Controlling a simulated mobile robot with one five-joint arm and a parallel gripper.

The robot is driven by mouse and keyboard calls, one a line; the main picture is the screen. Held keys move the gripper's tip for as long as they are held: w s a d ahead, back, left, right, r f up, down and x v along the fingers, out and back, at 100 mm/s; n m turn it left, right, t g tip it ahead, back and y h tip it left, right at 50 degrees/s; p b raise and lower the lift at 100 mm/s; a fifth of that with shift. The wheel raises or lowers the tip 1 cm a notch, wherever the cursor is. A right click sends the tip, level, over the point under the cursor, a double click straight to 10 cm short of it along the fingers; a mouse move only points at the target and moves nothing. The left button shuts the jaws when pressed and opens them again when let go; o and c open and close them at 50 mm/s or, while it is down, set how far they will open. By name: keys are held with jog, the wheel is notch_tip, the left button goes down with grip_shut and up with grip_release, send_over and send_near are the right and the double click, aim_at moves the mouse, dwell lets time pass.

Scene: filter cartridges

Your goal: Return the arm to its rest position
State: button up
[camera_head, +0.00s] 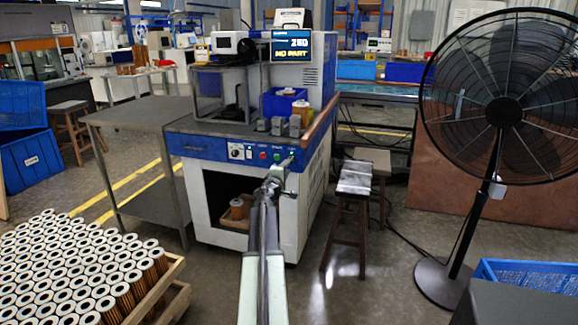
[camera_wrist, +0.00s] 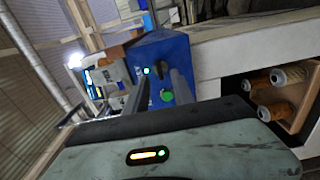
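My arm reaches forward from the bottom middle of the head view toward the front of a blue and white machine (camera_head: 212,147). My gripper (camera_head: 281,168) is in front of the machine, just below its control panel, and looks small there. In the wrist view its two dark fingers (camera_wrist: 157,82) stand apart with nothing seen between them but the blue panel and a green button (camera_wrist: 167,95) behind. I cannot tell how near the fingertips are to the panel. The display (camera_head: 290,46) on the machine reads "NO PART".
A tray of many filter cartridges (camera_head: 75,270) is at lower left. A grey side table (camera_head: 140,112), a stool (camera_head: 354,180) and a large fan (camera_head: 500,110) stand around the machine. Cartridges sit in a wooden box (camera_wrist: 304,112) in the machine's lower opening. A blue crate (camera_head: 530,275) is at lower right.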

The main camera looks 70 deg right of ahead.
jog(key=a, duration=0.2)
jog(key=shift+s+a, duration=0.1)
jog(key=shift+a, duration=0.25)
